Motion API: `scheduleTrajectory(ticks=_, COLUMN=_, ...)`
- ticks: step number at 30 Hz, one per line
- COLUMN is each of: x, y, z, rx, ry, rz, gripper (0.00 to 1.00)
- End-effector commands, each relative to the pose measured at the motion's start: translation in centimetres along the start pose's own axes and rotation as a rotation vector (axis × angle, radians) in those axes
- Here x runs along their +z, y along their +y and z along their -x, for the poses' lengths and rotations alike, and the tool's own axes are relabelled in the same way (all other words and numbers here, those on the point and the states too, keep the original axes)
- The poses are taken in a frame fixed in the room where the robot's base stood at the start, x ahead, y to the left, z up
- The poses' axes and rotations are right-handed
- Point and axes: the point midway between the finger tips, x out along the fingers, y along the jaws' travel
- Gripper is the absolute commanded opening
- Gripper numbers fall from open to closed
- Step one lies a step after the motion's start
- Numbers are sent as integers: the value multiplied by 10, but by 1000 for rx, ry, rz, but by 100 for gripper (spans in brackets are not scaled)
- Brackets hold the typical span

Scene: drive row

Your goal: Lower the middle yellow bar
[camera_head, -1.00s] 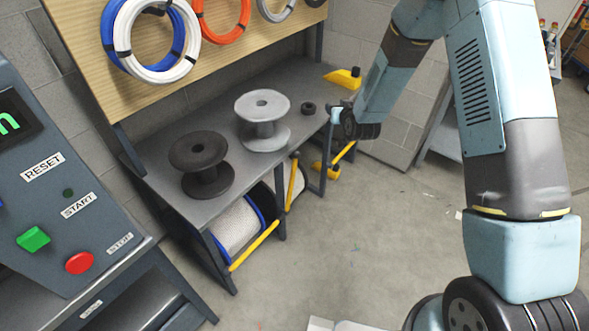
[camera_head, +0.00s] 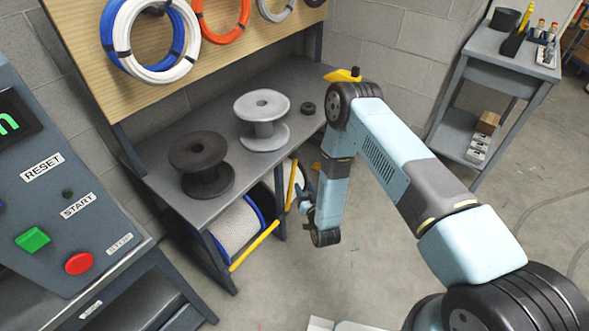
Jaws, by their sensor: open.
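The middle yellow bar (camera_head: 292,185) stands nearly upright at the front of the rack under the bench, beside a spool with a blue rim. My gripper (camera_head: 302,199) is open, just right of this bar at its lower part. I cannot tell whether it touches the bar. The left yellow bar (camera_head: 254,247) slants down across the front of a white cable spool (camera_head: 238,228). The right yellow bar is mostly hidden behind my arm.
The bench (camera_head: 213,205) carries a black spool (camera_head: 202,165), a grey spool (camera_head: 262,120) and a small black ring (camera_head: 309,108). A control panel (camera_head: 75,200) stands at left. A grey cart (camera_head: 500,75) stands at back right. The floor in front is clear.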

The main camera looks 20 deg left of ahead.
Motion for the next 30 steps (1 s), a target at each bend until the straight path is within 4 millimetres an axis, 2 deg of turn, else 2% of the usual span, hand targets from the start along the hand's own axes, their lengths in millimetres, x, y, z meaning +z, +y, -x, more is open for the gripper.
scheduleTrajectory(ticks=4, x=12, y=-3, z=10, rx=-3, ry=15, rz=-3, gripper=47)
scheduleTrajectory(ticks=8, x=13, y=-3, z=6, rx=-4, ry=20, rz=-4, gripper=47)
scheduleTrajectory(ticks=30, x=10, y=-4, z=-110, rx=-5, ry=20, rz=-4, gripper=47)
